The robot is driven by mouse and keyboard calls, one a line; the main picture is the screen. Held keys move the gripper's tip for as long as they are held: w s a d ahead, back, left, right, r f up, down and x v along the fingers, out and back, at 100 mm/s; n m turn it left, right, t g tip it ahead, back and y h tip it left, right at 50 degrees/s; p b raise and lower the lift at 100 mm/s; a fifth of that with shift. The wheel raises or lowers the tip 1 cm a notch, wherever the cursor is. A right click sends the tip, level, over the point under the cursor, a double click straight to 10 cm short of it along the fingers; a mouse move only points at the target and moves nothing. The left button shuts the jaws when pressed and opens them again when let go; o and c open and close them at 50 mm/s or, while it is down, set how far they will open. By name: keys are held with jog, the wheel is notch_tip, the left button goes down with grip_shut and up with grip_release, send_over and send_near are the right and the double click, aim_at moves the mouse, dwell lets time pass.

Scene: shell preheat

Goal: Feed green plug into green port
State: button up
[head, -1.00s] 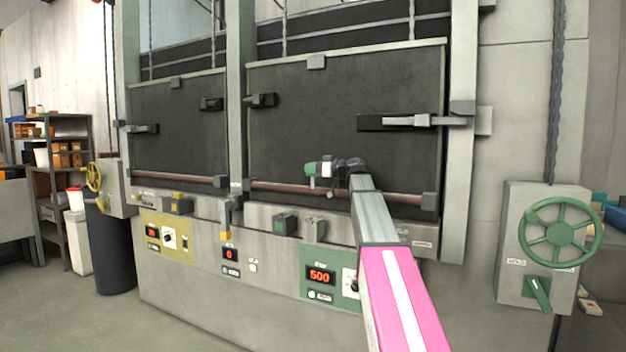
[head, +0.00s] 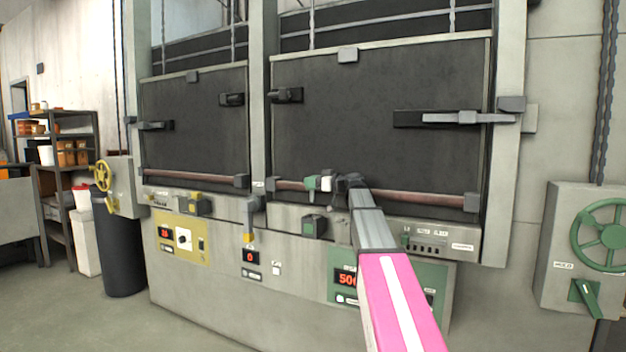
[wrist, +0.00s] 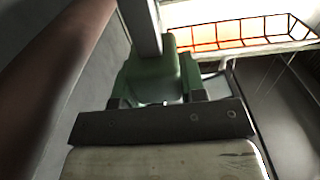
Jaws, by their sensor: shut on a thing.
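My gripper (head: 332,182) is shut on the green plug (head: 311,183) and holds it in front of the lower edge of the right dark door. In the wrist view the green plug (wrist: 150,78) sits between the fingers of my gripper (wrist: 158,98), with a grey bar running up from it. The green port (head: 314,226) is a dark box with a green face on the sloped ledge below. In the head view the plug hangs almost straight above the port, apart from it. The depth gap between them is hard to tell.
A yellow-marked box (head: 200,206) and a grey holder with a yellow tip (head: 249,222) stand left along the ledge. A reddish bar (head: 420,198) runs behind my arm. My arm partly hides the green control panel (head: 440,280). A green handwheel (head: 606,235) is at right.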

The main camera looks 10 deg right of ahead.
aim_at(311, 196)
notch_tip(311, 196, down, 10)
dwell(1.6)
jog(key=shift+f, duration=0.1)
jog(key=o, duration=1)
jog(key=shift+o, duration=0.2)
jog(key=r, duration=0.3)
jog(key=a+r, duration=0.1)
jog(key=shift+s+r, duration=0.3)
jog(key=shift+s, duration=0.05)
jog(key=s+a+r, duration=0.5)
jog(key=a+r, duration=0.1)
jog(key=a, duration=0.3)
jog(key=shift+s+r, duration=0.15)
jog(key=shift+r, duration=0.05)
jog(key=shift+f, duration=0.15)
